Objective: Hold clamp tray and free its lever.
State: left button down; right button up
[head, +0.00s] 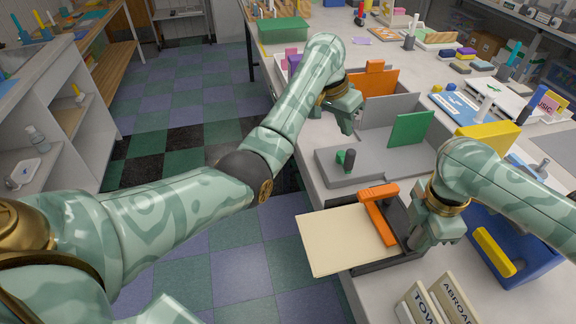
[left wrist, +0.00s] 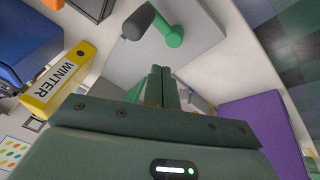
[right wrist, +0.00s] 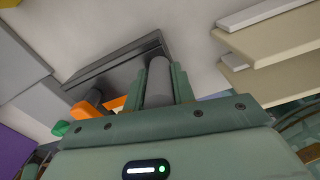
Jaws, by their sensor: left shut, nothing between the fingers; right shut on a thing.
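The clamp tray (head: 372,266) is dark grey and lies at the near counter edge in the head view. A cream sheet stack (head: 338,240) lies on it and juts past the edge. An orange lever (head: 378,216) lies across the stack. My right gripper (head: 416,246) is at the tray's right side, shut on a grey upright post (right wrist: 158,80); the dark tray (right wrist: 118,66) shows beside the post in the right wrist view. My left gripper (head: 346,122) is shut and empty above the grey sorter, away from the lever. Its closed fingertips show in the left wrist view (left wrist: 163,72).
A grey slab (head: 370,168) with a green, dark-knobbed handle (head: 346,158) stands behind the tray. Orange (head: 374,82) and green (head: 411,130) panels stand beyond it. Open floor lies left.

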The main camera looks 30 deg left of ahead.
pick_arm(q)
jog(key=a+f, duration=0.1)
jog(key=a, duration=0.1)
jog(key=a+f+n, duration=0.2)
jog(key=a, duration=0.1)
jog(key=shift+s+a+f, duration=0.3)
jog(key=shift+s, duration=0.05)
jog(key=s+a+f+n+g+y, duration=0.1)
jog(key=s+a+f+n+y, duration=0.2)
jog(key=s+a+f, duration=0.3)
jog(key=a+f+n, duration=0.1)
jog(key=a+f, duration=0.2)
jog(key=f, duration=0.3)
jog(key=shift+a+f+g+y, duration=0.35)
jog(key=shift+g+y, duration=0.05)
pick_arm(e)
jog(key=o, duration=1.1)
jog(key=shift+a, duration=0.1)
jog(key=shift+c, duration=0.2)
notch_tip(320, 180, up, 12)
jog(key=shift+f, duration=0.1)
